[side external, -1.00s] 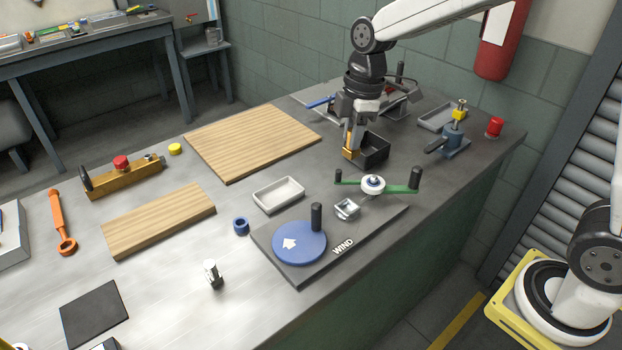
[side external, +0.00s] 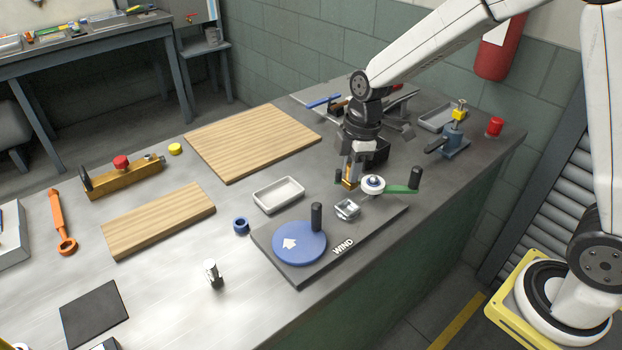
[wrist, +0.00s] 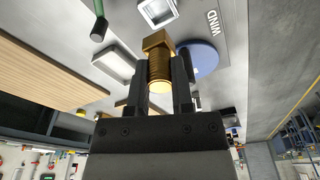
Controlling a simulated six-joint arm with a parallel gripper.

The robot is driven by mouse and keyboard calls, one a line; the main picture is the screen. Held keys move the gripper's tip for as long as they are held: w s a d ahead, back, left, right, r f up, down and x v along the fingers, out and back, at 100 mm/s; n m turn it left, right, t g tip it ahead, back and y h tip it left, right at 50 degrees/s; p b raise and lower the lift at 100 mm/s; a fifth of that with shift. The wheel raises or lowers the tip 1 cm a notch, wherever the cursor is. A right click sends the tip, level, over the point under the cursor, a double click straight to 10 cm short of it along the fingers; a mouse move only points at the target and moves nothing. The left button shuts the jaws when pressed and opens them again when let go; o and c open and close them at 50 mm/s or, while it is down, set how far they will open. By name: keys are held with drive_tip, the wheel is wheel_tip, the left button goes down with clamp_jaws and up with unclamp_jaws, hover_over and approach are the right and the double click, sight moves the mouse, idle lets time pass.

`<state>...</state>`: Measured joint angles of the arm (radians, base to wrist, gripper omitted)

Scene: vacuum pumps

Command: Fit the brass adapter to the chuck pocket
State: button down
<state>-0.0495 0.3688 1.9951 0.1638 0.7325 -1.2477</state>
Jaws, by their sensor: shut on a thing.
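The brass adapter (side external: 349,184) is in my gripper (side external: 353,170), hanging below its fingertips. In the wrist view the adapter (wrist: 158,62) shows a squared head and a ribbed body between the two fingers. My gripper is shut on it. A small silver square block with an opening, apparently the chuck pocket (side external: 347,209), sits on the dark plate marked WIND. It also shows at the top of the wrist view (wrist: 157,11). The adapter is apart from it, above and behind it in the side view. The inside of the pocket is not clear.
A green crank bar (side external: 402,189) with a white hub (side external: 373,184) stands close beside the adapter. A blue disc (side external: 292,249) with an upright black handle (side external: 316,217) is left of the pocket. A white tray (side external: 279,195) and a blue ring (side external: 241,226) lie further left.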

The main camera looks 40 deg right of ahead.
sight(350, 187)
drive_tip(key=shift+f, duration=0.1)
drive_tip(key=shift+f, duration=2.2)
drive_tip(key=shift+r, duration=2.5)
drive_tip(key=shift+f, duration=2.8)
drive_tip(key=shift+f, duration=1)
drive_tip(key=shift+c, duration=2.1)
unclamp_jaws()
